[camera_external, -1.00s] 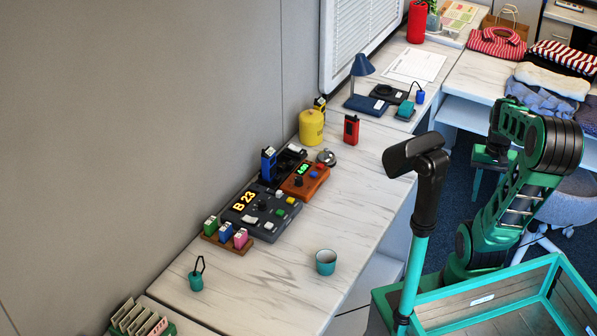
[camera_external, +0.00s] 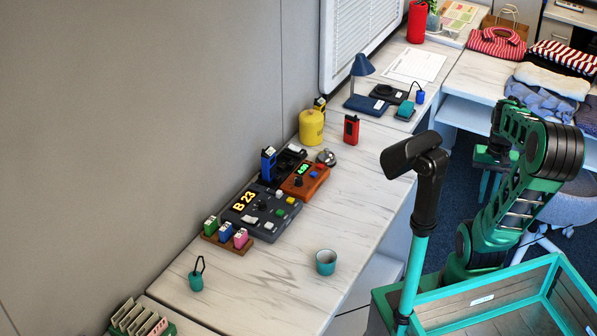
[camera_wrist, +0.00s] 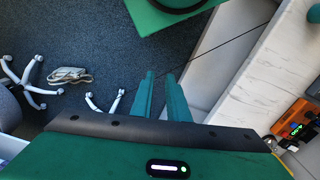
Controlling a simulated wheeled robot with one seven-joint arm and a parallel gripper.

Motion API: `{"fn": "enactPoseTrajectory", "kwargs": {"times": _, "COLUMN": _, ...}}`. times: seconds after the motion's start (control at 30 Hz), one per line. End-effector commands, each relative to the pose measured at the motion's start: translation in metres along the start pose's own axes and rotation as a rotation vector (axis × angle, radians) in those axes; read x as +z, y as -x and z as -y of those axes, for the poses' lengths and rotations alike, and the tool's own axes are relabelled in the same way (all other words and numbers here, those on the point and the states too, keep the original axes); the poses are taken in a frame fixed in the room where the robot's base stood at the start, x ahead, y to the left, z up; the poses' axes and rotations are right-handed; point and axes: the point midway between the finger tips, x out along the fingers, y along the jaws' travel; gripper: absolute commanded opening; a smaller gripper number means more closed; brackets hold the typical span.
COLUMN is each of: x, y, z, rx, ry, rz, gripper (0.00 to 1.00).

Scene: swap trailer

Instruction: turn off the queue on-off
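The dark grey queue console (camera_external: 285,222) lies on the marble counter in the external view, with a lit yellow "B 23" display (camera_external: 243,201). Its top carries a dark knob (camera_external: 262,204) and several green, yellow and white buttons. Which control is the on-off is too small to tell. My gripper (camera_wrist: 160,74) shows in the wrist view as two green fingers with a gap between them, open and empty above the floor. It is well away from the console. In the external view, my arm is folded at the right and its fingers cannot be made out.
An orange device (camera_external: 306,181) with a lit green display adjoins the console; it also shows in the wrist view (camera_wrist: 298,120). A rack of coloured blocks (camera_external: 228,237) and a teal cup (camera_external: 326,262) stand nearby. The marble counter (camera_external: 350,200) right of the console is clear.

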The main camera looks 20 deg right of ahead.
Motion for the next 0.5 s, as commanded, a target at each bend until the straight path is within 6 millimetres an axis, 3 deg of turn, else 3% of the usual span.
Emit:
{"fn": "enactPoseTrajectory", "kwargs": {"times": 0.13, "x": -0.018, "y": 0.011, "z": 0.013, "rx": 0.010, "ry": 0.052, "rz": -0.017, "gripper": 0.00}}
{"fn": "enactPoseTrajectory", "kwargs": {"times": 0.27, "x": -0.050, "y": 0.025, "z": 0.045, "rx": 0.030, "ry": 0.150, "rz": -0.032, "gripper": 0.00}}
{"fn": "enactPoseTrajectory", "kwargs": {"times": 0.5, "x": -0.105, "y": 0.049, "z": 0.143, "rx": 0.058, "ry": 0.376, "rz": -0.070, "gripper": 0.00}}
